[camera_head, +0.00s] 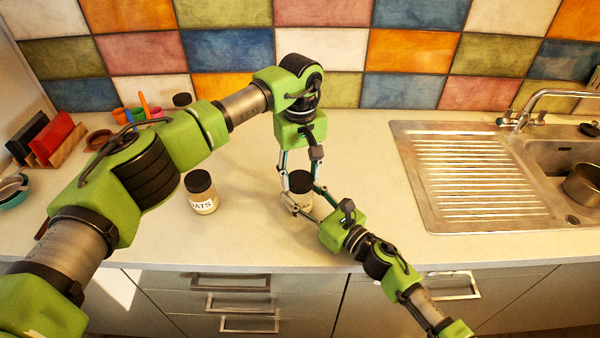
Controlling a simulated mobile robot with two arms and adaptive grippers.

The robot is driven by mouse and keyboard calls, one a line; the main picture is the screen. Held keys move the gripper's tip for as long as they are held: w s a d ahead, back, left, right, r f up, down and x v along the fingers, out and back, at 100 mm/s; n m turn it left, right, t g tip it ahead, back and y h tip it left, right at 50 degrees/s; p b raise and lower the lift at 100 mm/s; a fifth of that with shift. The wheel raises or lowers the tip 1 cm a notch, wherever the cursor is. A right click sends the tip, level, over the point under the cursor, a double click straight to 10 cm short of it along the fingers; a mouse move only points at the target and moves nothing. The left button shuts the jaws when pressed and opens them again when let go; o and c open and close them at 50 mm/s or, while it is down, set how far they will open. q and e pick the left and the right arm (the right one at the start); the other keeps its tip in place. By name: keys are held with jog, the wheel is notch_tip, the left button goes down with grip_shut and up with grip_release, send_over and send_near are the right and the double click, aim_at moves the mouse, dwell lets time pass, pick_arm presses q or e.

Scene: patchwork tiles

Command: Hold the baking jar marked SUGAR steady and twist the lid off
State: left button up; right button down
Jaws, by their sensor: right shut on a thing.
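The baking jar (304,204) has a dark lid (300,181) and stands upright on the counter, with the lid on it. Only the end of its label shows, reading like "AR"; the rest is hidden by a finger. My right gripper (302,204) comes in from the lower right and is shut on the jar's body. My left gripper (301,178) points down from above. Its fingers are spread on either side of the lid, and I cannot tell whether they touch it.
A second dark-lidded jar, with a label ending in "ATS" (203,204), stands to the left. Another dark lid (182,100) shows behind my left arm. Colourful cups (120,115) and a rack with a red board (52,138) are further left. A steel sink drainboard (470,180) is right.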

pick_arm(q)
jog(key=n, duration=0.5)
jog(key=shift+c, duration=0.2)
pick_arm(e)
jog(key=shift+f, duration=0.1)
pick_arm(q)
jog(key=n, duration=0.3)
jog(key=shift+n, duration=0.4)
jog(key=n, duration=0.3)
jog(key=shift+n, duration=0.4)
jog(key=n, duration=0.5)
jog(key=shift+n, duration=0.3)
jog(key=n, duration=0.3)
jog(key=shift+r+n, duration=0.1)
jog(key=shift+n, duration=0.3)
jog(key=n, duration=0.5)
jog(key=shift+n, duration=0.3)
jog(key=n, duration=0.3)
jog(key=shift+n, duration=0.3)
jog(key=n, duration=0.4)
jog(key=shift+n, duration=0.4)
